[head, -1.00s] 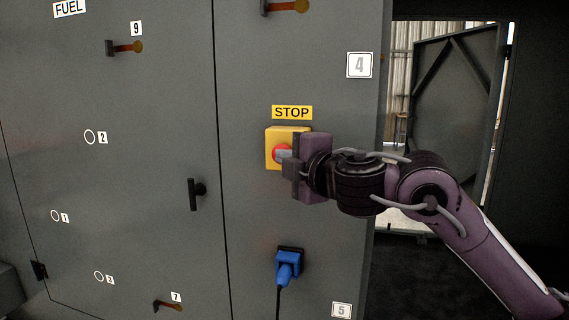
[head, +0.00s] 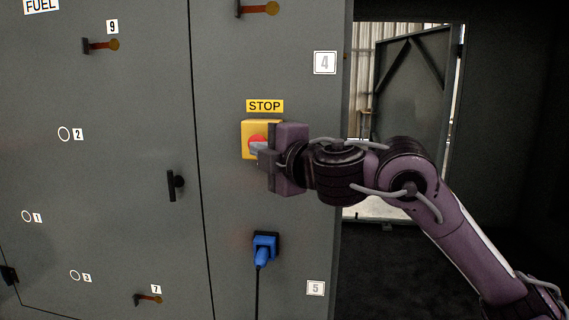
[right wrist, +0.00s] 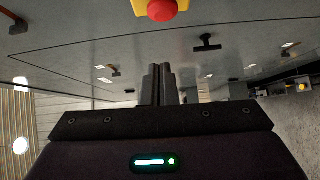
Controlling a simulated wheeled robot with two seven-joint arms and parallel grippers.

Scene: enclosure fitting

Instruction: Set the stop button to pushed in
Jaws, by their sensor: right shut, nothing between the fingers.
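The stop button is a red knob (head: 257,141) on a yellow box (head: 248,126) on the grey cabinet, under a yellow STOP label. It also shows at the top edge of the right wrist view as a red dome (right wrist: 162,10) on its yellow box (right wrist: 140,5). My right gripper (head: 260,152) is shut and empty in front of the box, its fingertips overlapping the knob's lower part in the head view. In the right wrist view its shut fingers (right wrist: 157,86) appear apart from the knob. I cannot tell how far in the knob sits. My left gripper is not in view.
A blue plug (head: 264,248) with a hanging cable is below the button. A black door handle (head: 174,185) is to the left, and orange-tipped levers (head: 103,45) sit on the cabinet doors. Right of the cabinet is an opening with an open door (head: 413,110).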

